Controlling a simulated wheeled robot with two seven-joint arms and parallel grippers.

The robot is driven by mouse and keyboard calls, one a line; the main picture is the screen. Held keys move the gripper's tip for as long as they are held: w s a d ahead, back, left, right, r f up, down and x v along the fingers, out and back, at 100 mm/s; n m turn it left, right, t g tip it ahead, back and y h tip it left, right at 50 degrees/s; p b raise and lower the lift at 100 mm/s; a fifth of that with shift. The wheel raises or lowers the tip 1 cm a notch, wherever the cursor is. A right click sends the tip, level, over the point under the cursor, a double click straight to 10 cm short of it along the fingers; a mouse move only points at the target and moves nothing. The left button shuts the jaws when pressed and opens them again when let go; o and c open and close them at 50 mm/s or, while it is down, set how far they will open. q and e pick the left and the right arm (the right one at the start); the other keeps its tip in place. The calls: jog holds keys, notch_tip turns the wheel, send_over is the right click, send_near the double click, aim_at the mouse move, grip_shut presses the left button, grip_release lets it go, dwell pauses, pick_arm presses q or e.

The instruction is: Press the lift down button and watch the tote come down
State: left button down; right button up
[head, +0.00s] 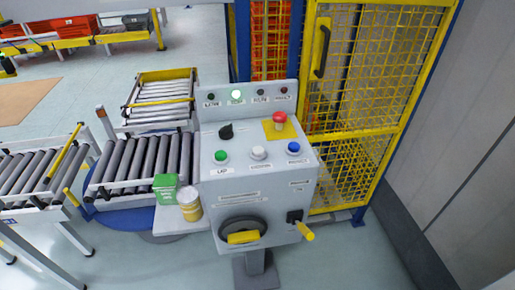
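A grey control panel (260,185) on a post stands in the middle of the head view. Its sloped face has a green button (221,157), a white button (258,153) and a blue button (293,148) in a row. Their labels are too small to read surely, so I cannot tell which is lift down. Orange-red totes (270,42) show stacked behind the yellow mesh at the top; whether they are on the lift is unclear. Neither of my grippers can be made out.
A red mushroom button (280,119) and a black knob (226,131) sit above the row. A green box (165,187) and a yellow-white tin (189,203) stand left of the panel, near roller conveyors (140,160). A yellow mesh cage (370,100) stands behind, right.

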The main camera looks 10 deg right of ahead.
grip_shut()
dwell(1.4)
